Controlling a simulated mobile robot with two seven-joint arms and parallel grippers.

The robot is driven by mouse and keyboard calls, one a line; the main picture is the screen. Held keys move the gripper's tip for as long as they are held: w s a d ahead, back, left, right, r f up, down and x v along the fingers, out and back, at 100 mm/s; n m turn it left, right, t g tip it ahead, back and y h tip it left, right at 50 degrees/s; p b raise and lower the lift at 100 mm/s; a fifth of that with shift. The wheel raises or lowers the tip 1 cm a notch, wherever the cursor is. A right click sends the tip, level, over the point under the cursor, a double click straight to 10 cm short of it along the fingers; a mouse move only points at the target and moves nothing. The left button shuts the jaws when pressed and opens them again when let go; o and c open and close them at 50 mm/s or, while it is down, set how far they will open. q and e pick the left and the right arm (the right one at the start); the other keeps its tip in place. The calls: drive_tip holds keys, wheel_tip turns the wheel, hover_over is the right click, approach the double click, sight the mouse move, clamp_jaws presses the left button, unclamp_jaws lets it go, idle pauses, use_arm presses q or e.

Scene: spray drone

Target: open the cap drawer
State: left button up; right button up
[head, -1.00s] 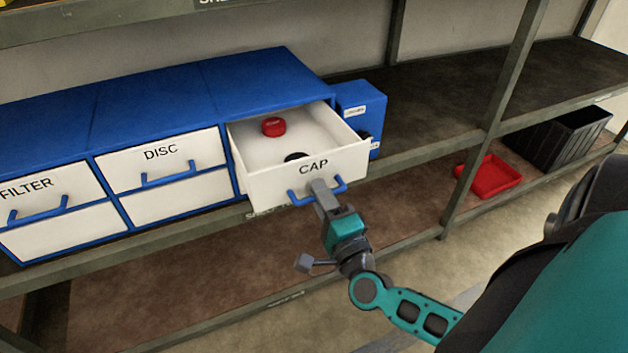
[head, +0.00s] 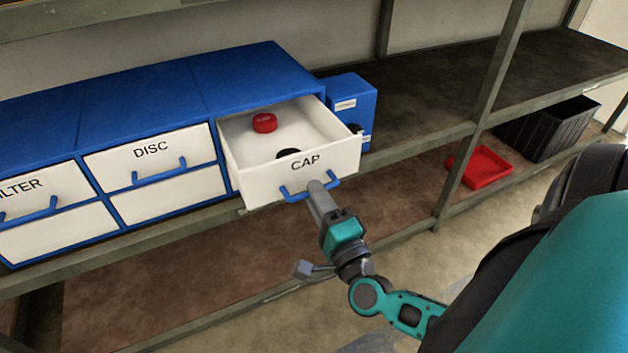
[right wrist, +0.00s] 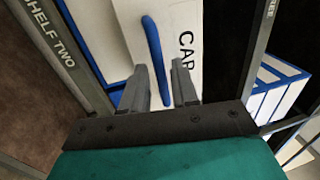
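The cap drawer (head: 272,180), white and marked "CAP", stands pulled well out of the blue cabinet (head: 265,75). A red cap (head: 264,123) and a dark round thing (head: 288,153) lie inside it. Its blue handle (head: 292,194) is on the front. My right gripper (head: 316,187) is at this handle. In the right wrist view, the fingers of my right gripper (right wrist: 161,80) stand apart, with the handle (right wrist: 153,45) between them and gaps beside it. My left gripper is not in view.
The disc drawer (head: 150,152) and filter drawer (head: 40,190) are shut, to the left. A blue box (head: 352,100) stands right of the cabinet. A red tray (head: 482,167) and a black crate (head: 545,130) are on the lower shelf. A shelf post (head: 490,90) rises right of the drawer.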

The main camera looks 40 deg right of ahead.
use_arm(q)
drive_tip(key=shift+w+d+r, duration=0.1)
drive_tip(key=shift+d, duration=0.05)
use_arm(e)
drive_tip(key=v, duration=1.1)
drive_tip(key=w+a+r+n+g+y+p, duration=0.25)
drive_tip(key=a+n+y+p, duration=0.5)
drive_tip(key=n, duration=0.55)
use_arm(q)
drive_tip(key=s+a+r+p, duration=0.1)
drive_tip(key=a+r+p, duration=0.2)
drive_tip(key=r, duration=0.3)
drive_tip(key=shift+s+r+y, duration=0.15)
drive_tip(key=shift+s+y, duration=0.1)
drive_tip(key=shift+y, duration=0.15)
use_arm(e)
drive_tip(key=f+n+g, duration=0.1)
drive_tip(key=n+g, duration=0.1)
drive_tip(key=n, duration=0.1)
drive_tip(key=a+f+n+g, duration=0.1)
drive_tip(key=f+n+g, duration=0.1)
drive_tip(key=n, duration=0.1)
drive_tip(key=a+f+n+g+h, duration=0.1)
drive_tip(key=f+n+g, duration=0.1)
drive_tip(key=n, duration=0.2)
drive_tip(key=shift+w+a, duration=0.15)
